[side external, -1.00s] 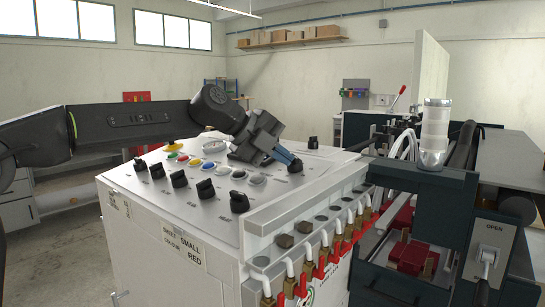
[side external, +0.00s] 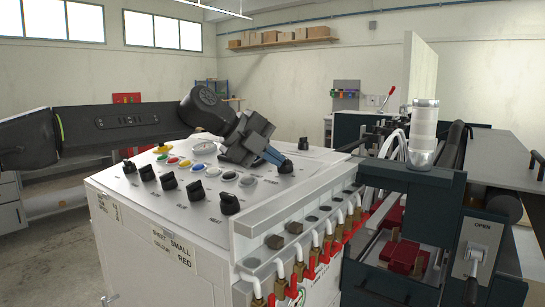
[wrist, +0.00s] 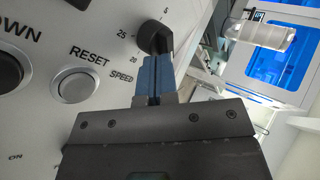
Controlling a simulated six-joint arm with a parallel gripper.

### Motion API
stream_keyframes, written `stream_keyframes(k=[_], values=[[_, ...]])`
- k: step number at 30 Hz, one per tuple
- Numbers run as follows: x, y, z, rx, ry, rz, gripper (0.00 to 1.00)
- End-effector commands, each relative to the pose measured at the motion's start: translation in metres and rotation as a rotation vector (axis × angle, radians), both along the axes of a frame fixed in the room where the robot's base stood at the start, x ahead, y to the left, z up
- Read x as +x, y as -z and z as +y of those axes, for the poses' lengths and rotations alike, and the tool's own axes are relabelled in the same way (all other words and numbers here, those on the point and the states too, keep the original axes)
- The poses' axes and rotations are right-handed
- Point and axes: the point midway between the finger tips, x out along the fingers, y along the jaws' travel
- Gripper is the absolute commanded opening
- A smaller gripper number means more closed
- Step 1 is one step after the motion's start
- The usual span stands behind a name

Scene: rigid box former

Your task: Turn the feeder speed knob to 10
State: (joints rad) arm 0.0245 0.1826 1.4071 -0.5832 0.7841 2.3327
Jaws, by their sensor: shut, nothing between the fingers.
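In the side external view, my gripper (side external: 279,158) reaches down over the panel, beside a black knob (side external: 285,167) near the panel's right edge.
The white control panel (side external: 205,222) carries several other black knobs and coloured buttons. The grey RESET button (wrist: 75,86) is left of my fingers. Another black knob (side external: 303,143) stands behind the fingertips. Red-handled valves line the panel's right side.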

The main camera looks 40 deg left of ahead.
Motion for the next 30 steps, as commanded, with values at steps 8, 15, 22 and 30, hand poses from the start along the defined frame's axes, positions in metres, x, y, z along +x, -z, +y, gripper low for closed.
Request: stream_keyframes(k=[8, 15, 22, 30], values=[[-0.0002, -0.0001, -0.0014, 0.000, 0.000, 0.000, 0.00], [-0.0003, 0.0001, -0.0026, 0.000, 0.000, 0.000, 0.00], [-0.0004, 0.0001, -0.0042, -0.001, 0.001, 0.000, 0.00], [-0.0004, 0.0006, -0.0065, -0.001, 0.002, 0.001, 0.00]])
